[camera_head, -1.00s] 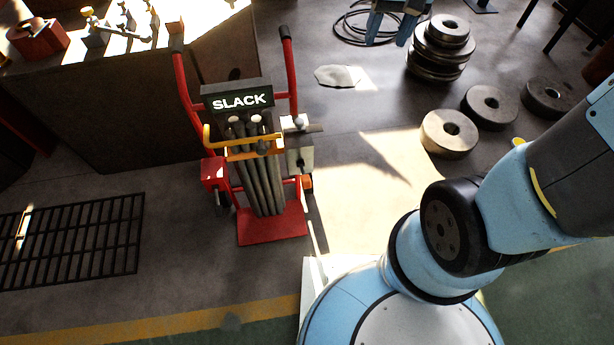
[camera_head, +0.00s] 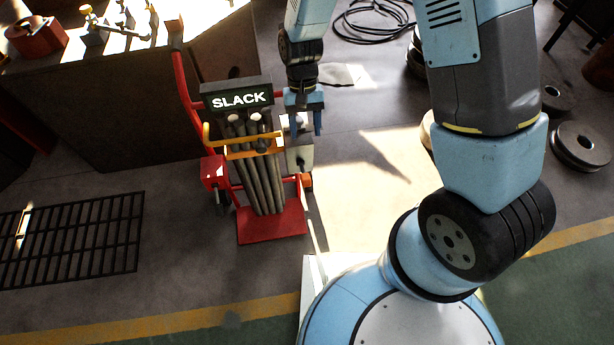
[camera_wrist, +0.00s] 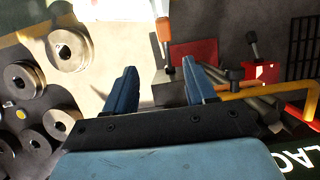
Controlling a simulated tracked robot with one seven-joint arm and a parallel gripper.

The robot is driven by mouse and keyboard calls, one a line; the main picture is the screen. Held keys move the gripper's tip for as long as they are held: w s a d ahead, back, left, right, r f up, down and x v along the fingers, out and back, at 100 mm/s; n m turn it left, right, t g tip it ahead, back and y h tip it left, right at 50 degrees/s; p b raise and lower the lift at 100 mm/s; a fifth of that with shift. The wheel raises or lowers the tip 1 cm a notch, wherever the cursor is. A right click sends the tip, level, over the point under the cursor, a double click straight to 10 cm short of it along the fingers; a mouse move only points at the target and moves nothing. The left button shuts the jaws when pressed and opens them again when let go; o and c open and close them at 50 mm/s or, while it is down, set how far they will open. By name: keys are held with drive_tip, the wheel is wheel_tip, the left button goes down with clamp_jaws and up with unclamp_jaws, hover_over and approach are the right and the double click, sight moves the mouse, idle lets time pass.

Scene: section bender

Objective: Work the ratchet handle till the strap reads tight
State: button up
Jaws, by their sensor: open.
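The red hand truck (camera_head: 272,228) carries a bundle of grey tubes (camera_head: 262,185) with a yellow strap bar (camera_head: 250,147) across them. Its sign (camera_head: 238,97) reads SLACK. A grey box (camera_head: 300,157) sits at the truck's right side, with an orange-gripped lever (camera_head: 306,180) low on it; the orange grip also shows in the wrist view (camera_wrist: 163,29). A red box (camera_head: 213,172) with a dark handle (camera_head: 222,202) is on the left side. I cannot tell for sure which is the ratchet handle. My gripper (camera_head: 304,128) is open and empty, over the grey box, partly hiding it.
A bench (camera_head: 120,75) with small tools stands behind left. A floor grate (camera_head: 70,240) lies at left. Several round metal rolls (camera_head: 580,146) are at right, partly behind my arm. A cable coil (camera_head: 372,20) lies at the back. Sunlit floor right of the truck is clear.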

sight(306, 176)
drive_tip(key=x, duration=1.6)
drive_tip(key=shift+s+a+f, duration=0.1)
drive_tip(key=shift+s+a, duration=0.25)
drive_tip(key=shift+s, duration=0.1)
clamp_jaws()
drive_tip(key=shift+d, duration=0.15)
drive_tip(key=shift+w, duration=0.1)
